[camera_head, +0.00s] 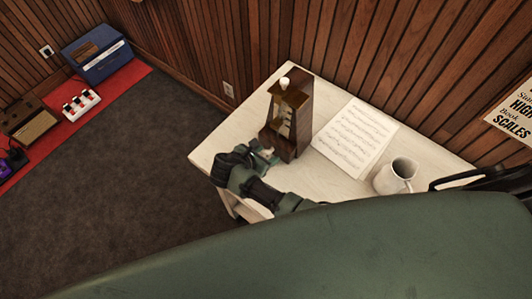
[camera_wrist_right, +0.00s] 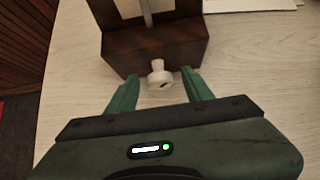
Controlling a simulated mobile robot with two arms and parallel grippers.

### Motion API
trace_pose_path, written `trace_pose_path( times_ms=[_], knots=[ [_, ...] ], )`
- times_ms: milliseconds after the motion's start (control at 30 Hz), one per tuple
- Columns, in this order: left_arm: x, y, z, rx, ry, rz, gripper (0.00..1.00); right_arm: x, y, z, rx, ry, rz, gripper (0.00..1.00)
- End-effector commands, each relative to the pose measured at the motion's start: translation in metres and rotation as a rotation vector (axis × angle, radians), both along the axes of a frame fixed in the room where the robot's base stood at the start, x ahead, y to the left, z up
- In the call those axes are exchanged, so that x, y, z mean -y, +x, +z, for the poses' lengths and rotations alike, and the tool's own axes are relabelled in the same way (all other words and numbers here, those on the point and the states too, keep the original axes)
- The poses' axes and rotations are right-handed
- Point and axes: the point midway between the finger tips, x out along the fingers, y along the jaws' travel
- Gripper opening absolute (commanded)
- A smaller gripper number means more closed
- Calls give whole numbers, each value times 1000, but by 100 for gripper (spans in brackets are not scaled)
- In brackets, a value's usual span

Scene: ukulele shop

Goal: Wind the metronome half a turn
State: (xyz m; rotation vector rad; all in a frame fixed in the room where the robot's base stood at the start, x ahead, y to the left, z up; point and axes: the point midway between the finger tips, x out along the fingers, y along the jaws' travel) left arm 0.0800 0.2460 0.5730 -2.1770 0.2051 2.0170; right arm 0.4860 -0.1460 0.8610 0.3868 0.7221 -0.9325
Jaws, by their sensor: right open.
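The metronome (camera_head: 288,127) is a dark brown wooden case standing upright on the pale table (camera_head: 218,150). In the right wrist view its case (camera_wrist_right: 155,45) fills the upper middle. A cream winding key (camera_wrist_right: 158,76) sticks out of the face toward my gripper. My right gripper (camera_head: 263,158) is beside the metronome's lower part. In the wrist view its two green fingers (camera_wrist_right: 160,88) are apart, with the key between their tips and visible gaps on both sides. I cannot tell how deep the tips reach over the key. My left gripper is not in view.
A sheet of music (camera_head: 355,137) lies right of the metronome. A white mug (camera_head: 396,175) stands further right, near a dark object (camera_head: 480,180). A wood-panelled wall runs behind the table. A blue box (camera_head: 97,53) and other gear sit on red floor matting at left.

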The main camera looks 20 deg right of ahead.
Motion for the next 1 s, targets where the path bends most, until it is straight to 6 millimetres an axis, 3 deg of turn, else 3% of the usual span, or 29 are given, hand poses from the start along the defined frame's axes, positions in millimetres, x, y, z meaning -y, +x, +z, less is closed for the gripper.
trace_pose_path(
  times_ms=[267,400,467,1000],
  knots=[
    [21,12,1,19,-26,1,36,1,1,-1,0,1,1,51],
    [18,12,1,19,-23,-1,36,1,1,-1,0,0,0,12],
    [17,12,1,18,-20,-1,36,1,1,-1,0,0,0,0],
    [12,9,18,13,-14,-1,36,4,-3,1,140,91,1,0]
  ],
)
